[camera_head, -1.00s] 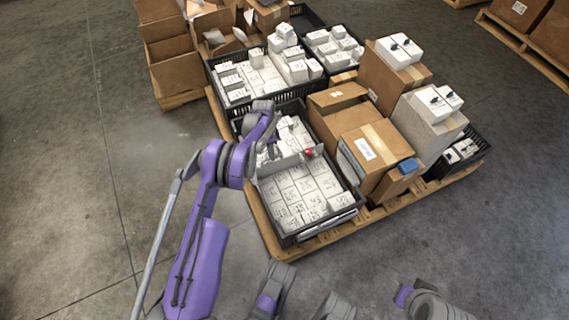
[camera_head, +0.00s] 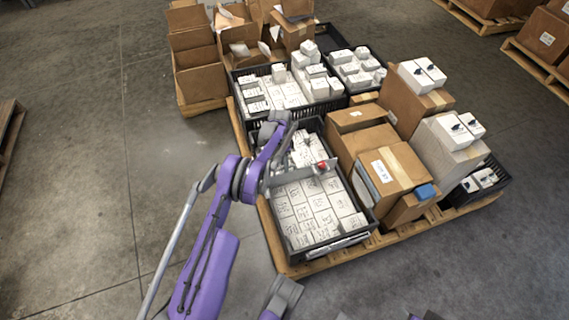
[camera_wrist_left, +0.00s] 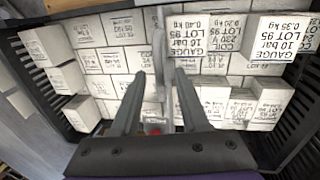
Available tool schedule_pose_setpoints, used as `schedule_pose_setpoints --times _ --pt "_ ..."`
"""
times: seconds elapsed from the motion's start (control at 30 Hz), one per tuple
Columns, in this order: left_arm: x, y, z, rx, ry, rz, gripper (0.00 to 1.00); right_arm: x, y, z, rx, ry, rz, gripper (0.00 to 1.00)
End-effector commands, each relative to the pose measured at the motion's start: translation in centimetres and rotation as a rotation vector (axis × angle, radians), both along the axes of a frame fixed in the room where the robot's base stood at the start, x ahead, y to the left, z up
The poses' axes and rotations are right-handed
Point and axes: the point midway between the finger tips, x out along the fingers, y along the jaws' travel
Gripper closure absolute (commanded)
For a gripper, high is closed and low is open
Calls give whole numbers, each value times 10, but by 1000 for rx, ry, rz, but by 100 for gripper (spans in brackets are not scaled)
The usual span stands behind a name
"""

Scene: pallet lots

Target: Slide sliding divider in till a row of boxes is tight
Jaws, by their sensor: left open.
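The sliding divider (camera_head: 291,178) is a grey plate standing across a black crate (camera_head: 305,258), with a red part (camera_head: 322,165) near its right end. White labelled boxes (camera_head: 318,200) fill the crate in front of it, and more white boxes (camera_head: 303,152) stand behind it. My left gripper (camera_wrist_left: 158,75) is open over the boxes; red shows low between its fingers in the left wrist view. In the head view my left wrist is above the crate by the divider, its fingers mostly hidden. Any contact with the divider cannot be told.
Brown cartons (camera_head: 382,170) stand close to the crate's right side on the wooden pallet (camera_head: 290,268). More black crates of white boxes (camera_head: 285,92) are behind. Open brown boxes (camera_head: 195,65) stand back left. The floor at left is mostly clear.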

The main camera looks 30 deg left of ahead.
Motion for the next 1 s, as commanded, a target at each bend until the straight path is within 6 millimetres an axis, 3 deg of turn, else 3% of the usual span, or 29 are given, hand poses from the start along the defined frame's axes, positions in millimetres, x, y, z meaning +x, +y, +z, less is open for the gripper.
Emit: schedule_pose_setpoints --times 0.23,0.7,1.0 --pt "1 2 13 0 2 1 55 0 0 2 0 1 0 50" --pt "11 15 96 0 0 0 55 -3 0 17 0 1 0 50" --pt "13 17 106 0 0 0 55 -4 0 18 0 1 0 50"
